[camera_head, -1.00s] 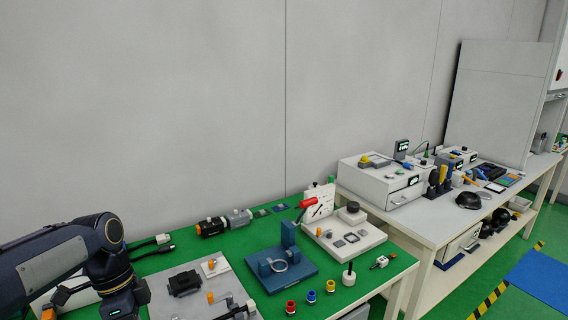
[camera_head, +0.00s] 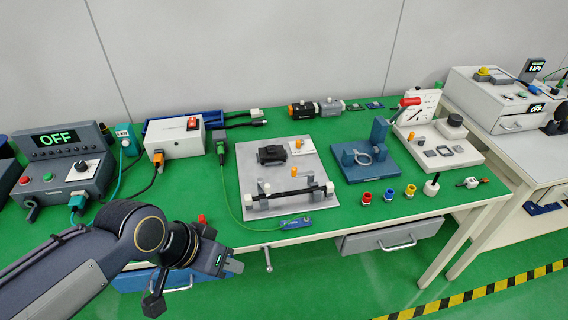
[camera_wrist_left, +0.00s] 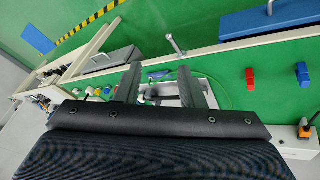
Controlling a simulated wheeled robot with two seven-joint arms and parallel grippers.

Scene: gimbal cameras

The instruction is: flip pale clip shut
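A grey plate (camera_head: 285,160) lies on the green bench. My left gripper (camera_head: 228,262) is in front of the bench edge, left of and nearer than the fixture, touching nothing. In the left wrist view its two fingers (camera_wrist_left: 160,72) are apart and empty, with the plate partly hidden behind them. My right gripper is not in view.
A small blue tool (camera_head: 296,223) and a green cable lie at the plate's front edge. A blue stand (camera_head: 362,160) is to the right, with coloured caps before it. A control box reading OFF (camera_head: 62,165) is at left. A drawer (camera_head: 390,235) hangs under the bench.

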